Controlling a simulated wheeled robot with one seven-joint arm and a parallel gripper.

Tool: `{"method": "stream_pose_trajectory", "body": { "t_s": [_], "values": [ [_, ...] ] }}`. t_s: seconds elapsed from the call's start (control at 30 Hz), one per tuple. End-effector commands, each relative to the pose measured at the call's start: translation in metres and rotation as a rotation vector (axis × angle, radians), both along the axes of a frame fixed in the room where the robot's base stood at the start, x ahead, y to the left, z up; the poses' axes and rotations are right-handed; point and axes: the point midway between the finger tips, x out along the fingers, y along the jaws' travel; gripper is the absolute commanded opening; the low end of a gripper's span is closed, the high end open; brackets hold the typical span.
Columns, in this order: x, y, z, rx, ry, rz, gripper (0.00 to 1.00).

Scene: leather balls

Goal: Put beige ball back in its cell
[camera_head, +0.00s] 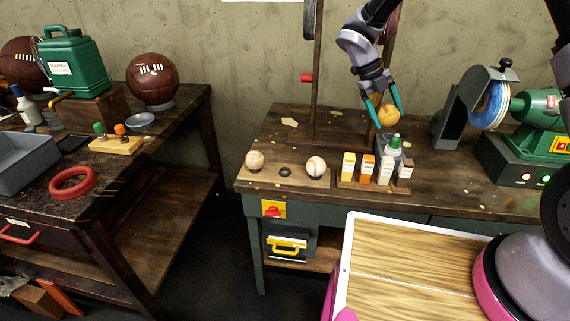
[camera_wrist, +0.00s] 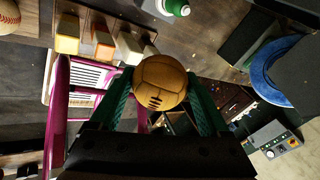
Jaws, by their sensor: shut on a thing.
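My gripper (camera_head: 382,108) is shut on a tan-beige ball (camera_head: 388,115) with dark lacing, held in the air above the right workbench. The ball also shows between the green fingers in the wrist view (camera_wrist: 160,82). On the bench's front left, a wooden board (camera_head: 285,182) carries a pale ball (camera_head: 255,160) at its left and a white baseball with red stitching (camera_head: 316,167) at its right. Between them is an empty dark round cell (camera_head: 285,171). My gripper is to the right of, behind and above this board.
A rack of small bottles (camera_head: 372,185) stands right of the board, with a green-capped bottle (camera_head: 394,145) behind it, below the held ball. A dark post (camera_head: 317,75) rises behind the board. A bench grinder (camera_head: 520,120) stands at right.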

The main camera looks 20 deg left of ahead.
Motion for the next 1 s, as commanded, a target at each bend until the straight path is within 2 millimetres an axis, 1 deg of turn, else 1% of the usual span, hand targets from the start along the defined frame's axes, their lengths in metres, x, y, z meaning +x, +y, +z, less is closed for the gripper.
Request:
{"method": "stream_pose_trajectory", "body": {
  "t_s": [0.17,0.37,0.47,0.63,1.0],
  "values": [
    [-0.006,0.009,-0.005,0.019,0.016,-0.068,0.40],
    [-0.015,0.026,-0.010,0.049,0.038,-0.170,0.40],
    [-0.026,0.042,-0.016,0.080,0.058,-0.270,0.40],
    [-0.053,0.082,-0.028,0.167,0.088,-0.532,0.40],
    [-0.098,0.140,-0.045,0.323,0.101,-0.917,0.40]
  ]
}}
